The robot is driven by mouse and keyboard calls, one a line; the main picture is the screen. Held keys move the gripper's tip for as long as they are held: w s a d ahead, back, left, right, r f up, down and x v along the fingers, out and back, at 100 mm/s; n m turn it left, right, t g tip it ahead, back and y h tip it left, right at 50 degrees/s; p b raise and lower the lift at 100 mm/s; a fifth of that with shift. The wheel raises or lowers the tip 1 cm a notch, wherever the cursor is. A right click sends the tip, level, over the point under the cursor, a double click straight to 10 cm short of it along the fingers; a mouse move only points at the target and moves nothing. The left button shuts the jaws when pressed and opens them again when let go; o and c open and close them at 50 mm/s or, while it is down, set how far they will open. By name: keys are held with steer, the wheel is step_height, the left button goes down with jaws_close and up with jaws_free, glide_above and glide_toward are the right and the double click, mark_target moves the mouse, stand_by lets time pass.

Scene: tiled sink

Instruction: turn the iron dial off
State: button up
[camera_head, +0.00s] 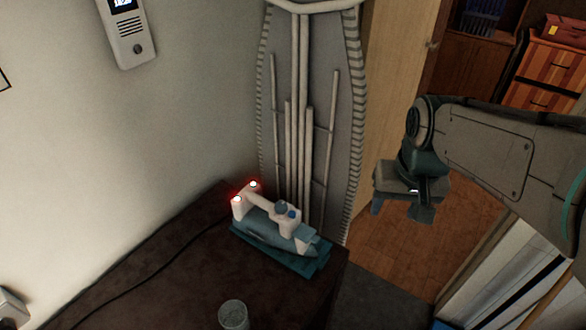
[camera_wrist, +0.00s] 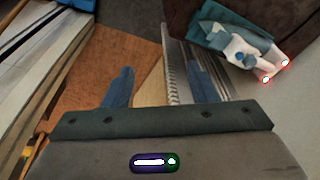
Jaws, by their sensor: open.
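The iron (camera_head: 270,225) is white and blue-teal and rests on a teal base at the corner of a dark tabletop. Two lights glow red at its left end. A small blue round part (camera_head: 282,208) on its top may be the dial; I cannot tell for sure. The iron also shows at the upper right of the wrist view (camera_wrist: 237,50). My gripper (camera_head: 400,208) is to the right of the iron, apart from it, over the floor. In the wrist view its two blue fingers (camera_wrist: 160,85) are spread apart with nothing between them.
A folded ironing board (camera_head: 345,100) stands upright behind the iron. A dark cord (camera_head: 140,280) runs along the table (camera_head: 170,290). A grey cup-like object (camera_head: 233,315) stands at the table's front. Wooden floor (camera_head: 385,255) lies open between the table and my arm.

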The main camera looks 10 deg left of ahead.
steer(key=w+a+n+g, duration=0.1)
steer(key=w+a, duration=0.7)
steer(key=a, duration=0.2)
steer(key=n+g, duration=0.1)
steer(key=n, duration=0.1)
glide_above(281, 204)
step_height(281, 204, down, 4)
step_height(281, 204, down, 13)
steer(key=shift+f+p, duration=0.2)
steer(key=shift+p, duration=0.15)
steer(key=c, duration=1)
